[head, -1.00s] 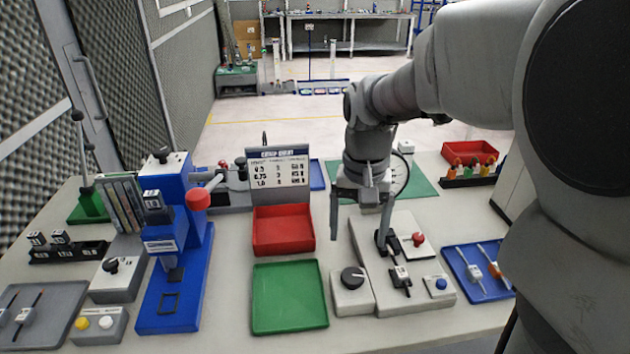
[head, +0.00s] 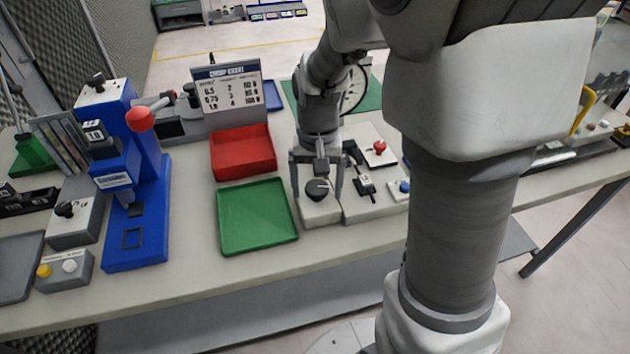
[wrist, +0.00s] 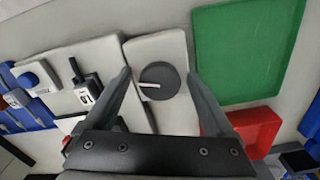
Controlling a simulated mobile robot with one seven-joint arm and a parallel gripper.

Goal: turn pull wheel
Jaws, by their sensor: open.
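The wheel is a dark round knob (head: 317,187) with a white pointer line, on top of a light grey box (head: 322,213) at the front of the bench. The knob also shows in the wrist view (wrist: 159,83), near the middle. My gripper (head: 318,194) points down over it. In the wrist view my gripper (wrist: 159,75) is open, with one finger on each side of the knob. Gaps show between the fingers and the knob, and nothing is held. The exact height of the fingertips over the box is hard to tell.
A blue press (head: 150,200) stands further left.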

